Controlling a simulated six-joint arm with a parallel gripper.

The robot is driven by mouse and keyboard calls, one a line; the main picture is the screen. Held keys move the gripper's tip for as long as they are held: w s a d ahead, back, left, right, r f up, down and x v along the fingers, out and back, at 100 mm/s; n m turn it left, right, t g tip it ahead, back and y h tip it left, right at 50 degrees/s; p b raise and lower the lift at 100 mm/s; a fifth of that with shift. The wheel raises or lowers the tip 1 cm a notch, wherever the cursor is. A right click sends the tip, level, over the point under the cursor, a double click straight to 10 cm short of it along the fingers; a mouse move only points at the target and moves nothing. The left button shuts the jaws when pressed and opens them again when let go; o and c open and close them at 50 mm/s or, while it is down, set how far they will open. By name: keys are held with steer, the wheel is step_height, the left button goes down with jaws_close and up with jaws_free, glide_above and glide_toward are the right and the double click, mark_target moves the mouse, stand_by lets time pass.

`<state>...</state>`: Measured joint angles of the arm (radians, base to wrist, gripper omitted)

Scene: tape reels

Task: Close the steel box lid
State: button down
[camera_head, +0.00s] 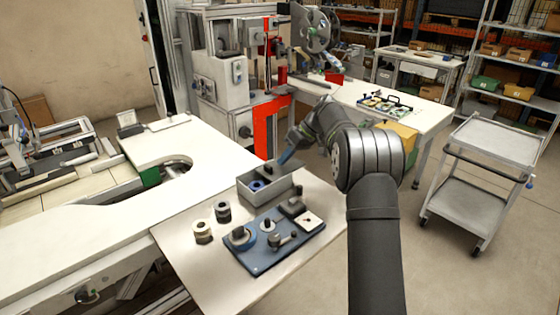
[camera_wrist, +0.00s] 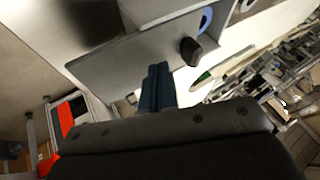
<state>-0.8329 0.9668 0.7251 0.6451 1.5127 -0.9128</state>
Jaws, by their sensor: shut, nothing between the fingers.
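The open steel box (camera_head: 268,200) stands on the front table with a blue-ringed reel (camera_head: 257,186) showing inside. Its grey lid (camera_wrist: 120,58) is a flat plate with a black knob (camera_wrist: 191,52), covering only part of the box. The reel (camera_wrist: 205,18) shows beyond the lid's edge in the wrist view. My gripper (camera_head: 284,158) is shut and empty, its blue fingers at the lid's far side. In the wrist view the fingertips (camera_wrist: 158,70) are close to the lid's edge beside the knob; I cannot tell whether they touch.
A blue fixture board (camera_head: 262,258) with a reel and small parts lies in front of the box. Two small reels (camera_head: 203,232) (camera_head: 223,212) stand to its left. A white bench (camera_head: 100,230) is at left, a grey cart (camera_head: 485,165) at right. Bare tabletop lies at front left.

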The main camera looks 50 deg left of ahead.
mark_target(269, 166)
steer(key=shift+s, duration=1.1)
steer(key=s, duration=0.8)
steer(key=shift+s+f, duration=0.1)
steer(key=shift+s, duration=0.15)
steer(key=w, duration=0.4)
steer(key=shift+w, duration=0.35)
steer(key=v, duration=1)
steer(key=shift+s, duration=0.25)
